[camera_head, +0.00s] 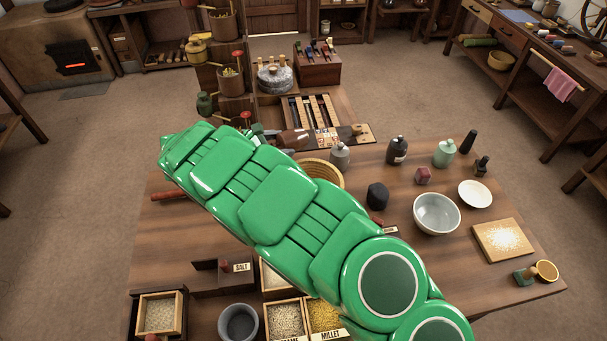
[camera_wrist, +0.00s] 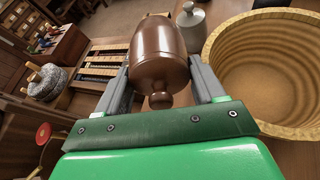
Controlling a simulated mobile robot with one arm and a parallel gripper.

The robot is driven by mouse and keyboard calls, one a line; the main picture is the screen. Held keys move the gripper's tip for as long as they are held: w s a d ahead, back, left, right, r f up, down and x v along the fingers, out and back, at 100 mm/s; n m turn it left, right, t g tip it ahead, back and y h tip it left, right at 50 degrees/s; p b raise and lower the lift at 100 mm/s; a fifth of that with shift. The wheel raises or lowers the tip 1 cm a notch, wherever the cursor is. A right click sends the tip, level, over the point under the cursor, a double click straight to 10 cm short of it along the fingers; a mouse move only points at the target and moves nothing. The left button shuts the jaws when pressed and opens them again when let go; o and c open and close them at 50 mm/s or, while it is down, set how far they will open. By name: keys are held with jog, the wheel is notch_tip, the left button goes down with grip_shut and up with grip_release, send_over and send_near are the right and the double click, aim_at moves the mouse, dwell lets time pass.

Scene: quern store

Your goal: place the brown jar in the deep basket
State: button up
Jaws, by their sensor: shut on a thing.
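The brown jar (camera_wrist: 158,52) is glossy, with a round knob facing the wrist camera. My gripper (camera_wrist: 160,82) is shut on it, one grey finger on each side. In the head view the jar (camera_head: 293,139) shows just past the end of my green arm, tipped well over. The deep basket (camera_wrist: 262,70), woven and tan, stands right of the jar in the wrist view, open and empty where I see inside. In the head view part of the basket (camera_head: 328,172) shows behind my arm, which hides the rest. The jar is beside the basket, not over it.
A grey stoppered jar (camera_head: 340,155) stands just behind the basket; a dark bottle (camera_head: 397,150) is farther right. A pale bowl (camera_head: 436,213) and a black lump (camera_head: 377,196) stand right of my arm.

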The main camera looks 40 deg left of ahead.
jog(key=s+d+r+m+g+h, duration=0.1)
jog(key=s+d+r+m+h, duration=0.2)
jog(key=s+d+r, duration=0.45)
notch_tip(320, 180, down, 10)
jog(key=d, duration=0.2)
jog(key=shift+s+r+g, duration=0.15)
jog(key=shift+r+g, duration=0.05)
jog(key=shift+g, duration=0.1)
jog(key=shift+d+f, duration=0.1)
jog(key=shift+f, duration=0.5)
jog(key=o, duration=1.7)
jog(key=shift+o, duration=0.2)
jog(key=shift+r, duration=0.1)
jog(key=v, duration=1.2)
jog(key=shift+r, duration=0.45)
